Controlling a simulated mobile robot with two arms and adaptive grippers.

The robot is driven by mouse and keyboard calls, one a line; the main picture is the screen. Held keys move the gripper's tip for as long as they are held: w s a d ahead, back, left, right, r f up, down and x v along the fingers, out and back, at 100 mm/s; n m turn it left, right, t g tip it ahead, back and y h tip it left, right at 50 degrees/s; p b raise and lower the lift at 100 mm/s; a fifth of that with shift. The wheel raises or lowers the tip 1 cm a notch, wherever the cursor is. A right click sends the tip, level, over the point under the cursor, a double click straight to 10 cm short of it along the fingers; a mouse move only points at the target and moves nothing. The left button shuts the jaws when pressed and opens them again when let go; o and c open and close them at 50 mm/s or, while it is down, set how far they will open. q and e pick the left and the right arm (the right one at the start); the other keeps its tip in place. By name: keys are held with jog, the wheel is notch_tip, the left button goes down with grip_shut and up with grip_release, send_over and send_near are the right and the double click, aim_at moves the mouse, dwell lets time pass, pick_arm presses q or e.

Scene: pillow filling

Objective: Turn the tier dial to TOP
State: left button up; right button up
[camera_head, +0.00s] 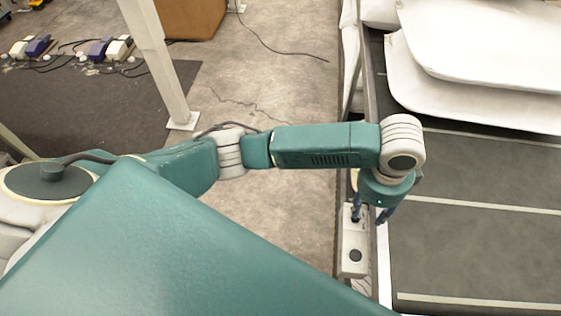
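A narrow pale control box (352,268) sits along the near side rail of the conveyor, right of centre. A dark round knob (355,255) shows on its lower part; I cannot read any marking or tell whether it is the tier dial. My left gripper (372,214) points down over the upper end of the box. Its two blue fingers stand apart, one over the box and one over the rail side. The gripper hides part of the box's upper end, and I cannot tell whether it touches anything there. My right gripper is not in view.
A dark conveyor belt (470,250) with pale cross strips runs along the right. White pillow-like sheets (480,85) are stacked at its far end. A pale post (160,60) stands at left on the concrete floor. Cables and small devices lie at the far left.

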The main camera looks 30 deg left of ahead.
pick_arm(q)
jog(key=s+d+f+n+t+h, duration=0.1)
jog(key=s+d+f+n+h, duration=0.1)
jog(key=s+n+h, duration=0.25)
jog(key=s+a+f+n+y, duration=0.1)
jog(key=s+a+f+n, duration=0.2)
jog(key=a+f, duration=0.3)
jog(key=s+a+f+n+y+p, duration=0.1)
jog(key=a+f, duration=0.5)
jog(key=f, duration=0.8)
jog(key=s+a+f+n+y+p, duration=0.1)
jog(key=s+a+f+n+y, duration=0.1)
jog(key=s+a+f+n, duration=0.2)
notch_tip(320, 180, down, 6)
jog(key=s+a, duration=0.1)
jog(key=a, duration=0.2)
jog(key=shift+f+n+t, duration=0.15)
jog(key=shift+n+t, duration=0.15)
jog(key=shift+n, duration=0.05)
